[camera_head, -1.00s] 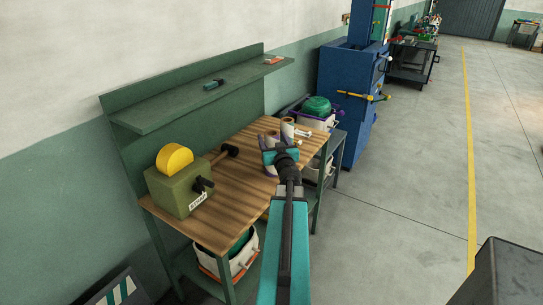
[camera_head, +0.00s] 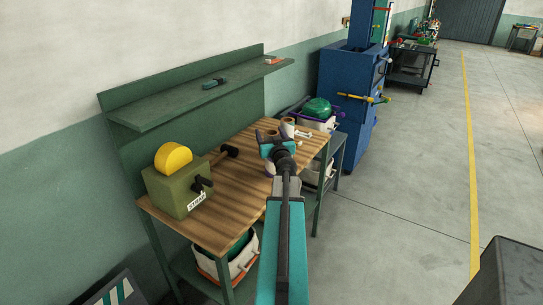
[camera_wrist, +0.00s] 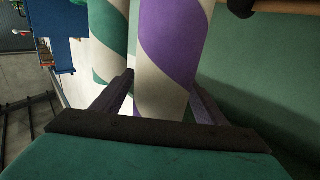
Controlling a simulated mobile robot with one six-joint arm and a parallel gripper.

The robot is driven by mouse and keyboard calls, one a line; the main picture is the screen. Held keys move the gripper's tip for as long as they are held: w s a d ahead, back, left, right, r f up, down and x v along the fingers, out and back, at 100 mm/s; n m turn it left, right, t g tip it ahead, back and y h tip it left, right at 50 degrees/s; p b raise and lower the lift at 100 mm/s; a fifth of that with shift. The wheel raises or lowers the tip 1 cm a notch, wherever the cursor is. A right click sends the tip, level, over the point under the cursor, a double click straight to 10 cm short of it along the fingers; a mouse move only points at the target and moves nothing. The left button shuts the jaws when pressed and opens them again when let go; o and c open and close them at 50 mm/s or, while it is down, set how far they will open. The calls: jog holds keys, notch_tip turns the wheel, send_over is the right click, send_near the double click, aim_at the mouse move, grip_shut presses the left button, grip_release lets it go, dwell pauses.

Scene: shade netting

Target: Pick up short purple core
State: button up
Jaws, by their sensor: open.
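In the wrist view a pale core with a broad purple spiral stripe (camera_wrist: 172,45) stands between the two fingers of my gripper (camera_wrist: 163,84). The fingers are open, one on each side of it; I cannot tell whether they touch it. A pale core with a green stripe (camera_wrist: 108,38) is just left of it. In the head view my gripper (camera_head: 270,138) is over the far end of the wooden workbench (camera_head: 232,198). A pale core (camera_head: 288,128) shows just beyond it, its stripe too small to tell. My gripper partly hides the cores there.
A green box with a yellow disc (camera_head: 173,157) and a dark-headed mallet (camera_head: 228,151) are on the bench. A green shelf (camera_head: 200,95) runs along the back. A blue machine (camera_head: 345,100) stands beyond. Open floor (camera_head: 410,190) lies to the right.

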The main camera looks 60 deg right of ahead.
jog(key=shift+c, duration=0.3)
jog(key=c, duration=1.6)
jog(key=shift+o, duration=0.2)
jog(key=shift+r, duration=0.2)
